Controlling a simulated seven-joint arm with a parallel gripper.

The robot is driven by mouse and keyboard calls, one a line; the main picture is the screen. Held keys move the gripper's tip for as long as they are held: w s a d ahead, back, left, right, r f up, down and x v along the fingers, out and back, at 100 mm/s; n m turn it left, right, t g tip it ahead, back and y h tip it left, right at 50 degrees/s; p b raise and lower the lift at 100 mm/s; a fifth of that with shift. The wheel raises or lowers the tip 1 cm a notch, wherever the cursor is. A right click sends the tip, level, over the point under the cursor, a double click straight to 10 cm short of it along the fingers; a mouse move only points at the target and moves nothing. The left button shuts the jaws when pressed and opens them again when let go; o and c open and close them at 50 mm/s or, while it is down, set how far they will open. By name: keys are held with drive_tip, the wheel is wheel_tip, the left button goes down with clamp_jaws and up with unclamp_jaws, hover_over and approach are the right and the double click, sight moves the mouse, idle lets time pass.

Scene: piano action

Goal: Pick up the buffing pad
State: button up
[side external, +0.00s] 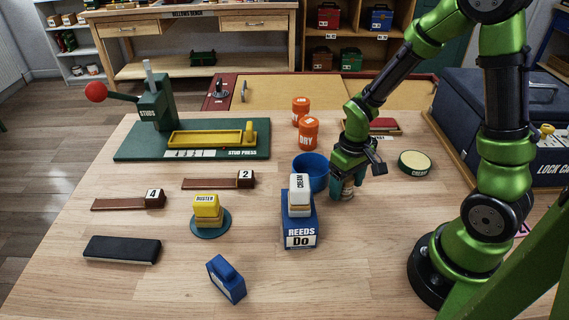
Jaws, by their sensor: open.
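No object has a readable buffing pad label. A long dark felt-like pad (122,249) lies flat at the front left of the table. A yellow block (207,207), its label seemingly "DUSTER", sits on a pale block on a round teal disc (210,229). A white block marked CREAM (299,187) rests on top of the blue REEDS box (300,229). My gripper (344,192) is open and points down, low over the table, just right of the blue cup (311,172). I cannot tell whether anything is between its fingers.
Orange tins (308,133) stand behind the cup, and a round tin (415,162) is to the right. The green stud press (192,147) is at the back left. Numbered wooden strips (130,201) lie left. The front right centre is clear.

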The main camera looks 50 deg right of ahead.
drive_tip(key=c, duration=1.1)
drive_tip(key=shift+r, duration=0.1)
drive_tip(key=shift+c, duration=0.2)
